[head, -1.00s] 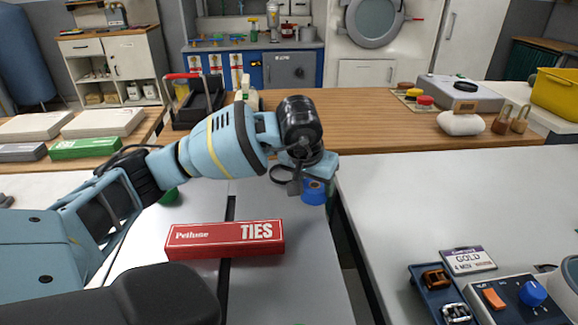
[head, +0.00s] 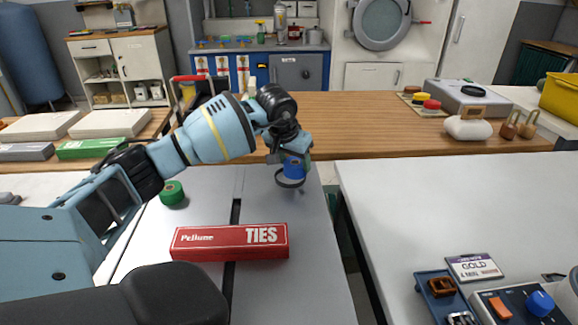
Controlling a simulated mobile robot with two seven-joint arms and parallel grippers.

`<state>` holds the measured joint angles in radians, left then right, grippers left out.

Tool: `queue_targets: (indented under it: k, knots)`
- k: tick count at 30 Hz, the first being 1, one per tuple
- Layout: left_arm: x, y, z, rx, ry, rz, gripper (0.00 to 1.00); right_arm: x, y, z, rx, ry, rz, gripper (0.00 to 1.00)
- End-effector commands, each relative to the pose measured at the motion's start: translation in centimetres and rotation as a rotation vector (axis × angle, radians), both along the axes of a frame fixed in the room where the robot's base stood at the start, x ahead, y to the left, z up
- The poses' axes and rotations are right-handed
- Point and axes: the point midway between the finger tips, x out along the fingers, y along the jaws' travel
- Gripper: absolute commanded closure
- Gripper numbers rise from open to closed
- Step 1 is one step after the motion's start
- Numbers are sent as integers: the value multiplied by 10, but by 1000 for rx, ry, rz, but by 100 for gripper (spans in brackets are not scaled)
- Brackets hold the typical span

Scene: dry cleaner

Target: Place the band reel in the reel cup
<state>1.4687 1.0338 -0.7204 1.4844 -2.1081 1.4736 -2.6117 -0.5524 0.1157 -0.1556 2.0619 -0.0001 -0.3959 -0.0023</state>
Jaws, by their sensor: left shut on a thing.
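The blue band reel (head: 294,169) is in the jaws of my left gripper (head: 294,160), above the far end of the grey table. My left gripper is shut on it and points down; its fingers are partly hidden. A dark round rim (head: 290,180), possibly the reel cup, shows just below and in front of the reel. The reel overlaps it in the picture, and I cannot tell whether they touch. My right gripper is not in view.
A green reel (head: 172,193) stands on the grey table to the left. A red TIES box (head: 229,242) lies in front. A gap separates this table from the white counter (head: 440,200) at right. A wooden counter (head: 370,125) runs behind.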

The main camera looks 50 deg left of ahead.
Motion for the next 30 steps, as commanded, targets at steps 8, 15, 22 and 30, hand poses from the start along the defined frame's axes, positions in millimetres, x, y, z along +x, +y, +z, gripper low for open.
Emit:
queue_targets:
  k: [8, 15, 22, 30]
  knots:
    - [7, 20, -2, 0, 0, -2, 70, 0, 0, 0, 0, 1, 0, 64]
    - [9, 28, -2, -1, -1, 1, 70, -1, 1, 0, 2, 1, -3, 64]
    - [9, 28, -35, 0, 3, -1, 70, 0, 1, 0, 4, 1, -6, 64]
    - [9, 28, -38, 0, -1, -1, 70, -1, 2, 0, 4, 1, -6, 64]
